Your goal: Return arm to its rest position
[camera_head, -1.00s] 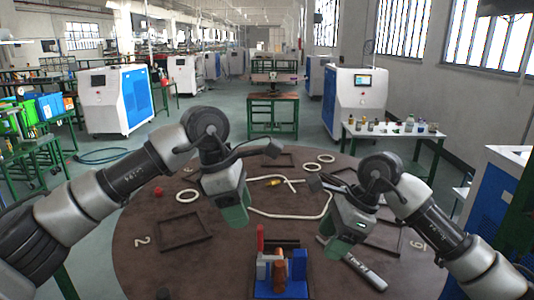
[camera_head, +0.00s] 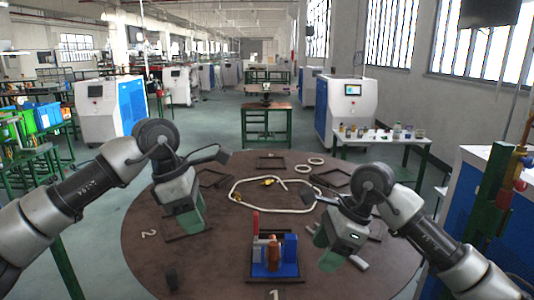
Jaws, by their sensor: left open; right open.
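My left gripper (camera_head: 186,219) hangs over the left part of the round brown table (camera_head: 190,270), above a dark square frame. Its green fingers point down and hold nothing that I can see. My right gripper (camera_head: 333,252) hangs over the right part of the table, fingers down and apart from the things beside it. A blue fixture (camera_head: 289,256) with a red upright and an orange-brown part (camera_head: 273,252) stands at the front middle, between the two grippers. A white bent tube loop (camera_head: 245,207) lies behind it.
White rings (camera_head: 302,168) and several dark frames (camera_head: 270,163) lie at the back of the table. A white side table (camera_head: 380,140) with small items is at the back right. A green post (camera_head: 490,200) stands at the right.

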